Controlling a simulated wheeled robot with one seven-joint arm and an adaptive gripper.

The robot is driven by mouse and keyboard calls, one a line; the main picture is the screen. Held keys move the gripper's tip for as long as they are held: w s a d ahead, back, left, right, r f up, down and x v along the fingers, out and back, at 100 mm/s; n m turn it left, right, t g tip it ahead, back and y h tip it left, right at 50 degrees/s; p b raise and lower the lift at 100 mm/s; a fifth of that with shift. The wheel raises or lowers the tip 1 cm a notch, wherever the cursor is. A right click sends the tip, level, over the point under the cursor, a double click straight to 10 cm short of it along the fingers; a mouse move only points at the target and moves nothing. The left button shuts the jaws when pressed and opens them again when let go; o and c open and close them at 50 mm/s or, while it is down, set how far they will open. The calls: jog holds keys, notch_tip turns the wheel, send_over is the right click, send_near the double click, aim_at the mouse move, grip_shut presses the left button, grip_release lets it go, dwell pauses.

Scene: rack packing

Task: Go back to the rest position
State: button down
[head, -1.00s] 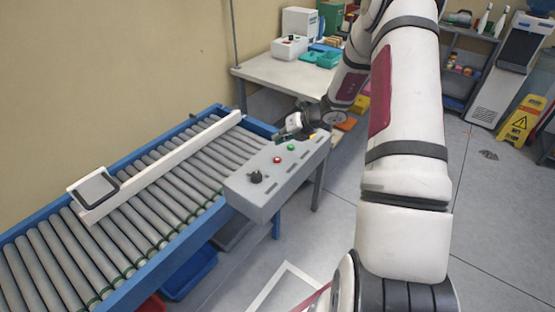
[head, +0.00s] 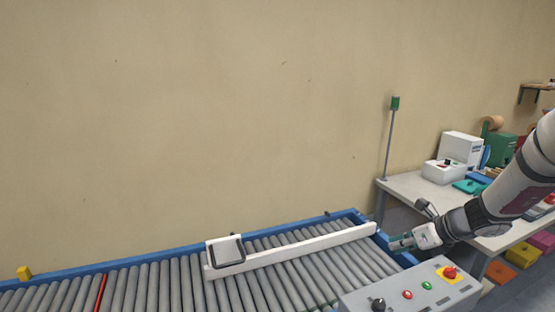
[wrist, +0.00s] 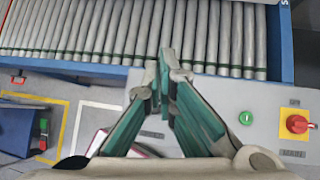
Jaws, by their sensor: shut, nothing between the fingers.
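My gripper (head: 402,243) is at the right in the head view, at the end of my arm, by the right end of the roller conveyor and above the grey control box (head: 415,288). In the wrist view its green fingers (wrist: 165,65) meet at the tips with nothing between them. The control box also shows below and to the right of the fingers in the wrist view (wrist: 262,98). I cannot tell whether the gripper touches anything.
The roller conveyor (head: 140,287) runs along the wall with a white rail (head: 300,249) and a pad-like device (head: 226,251) on it. A table (head: 410,187) with boxes stands at the right. Buttons and a red knob (head: 450,273) rise from the control box.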

jog(key=s+a+r+n+g+h, duration=0.1)
jog(key=s+a+r+n+g, duration=0.1)
jog(key=s+a+r+n, duration=1.3)
jog(key=s+r+n+h, duration=0.2)
jog(key=s+n, duration=0.6)
jog(key=s+d+r+n+h, duration=0.1)
jog(key=s+r+n+h, duration=0.1)
jog(key=s+n, duration=0.6)
jog(key=shift+s+r+t, duration=0.3)
jog(key=shift+s, duration=0.05)
jog(key=shift+d, duration=0.1)
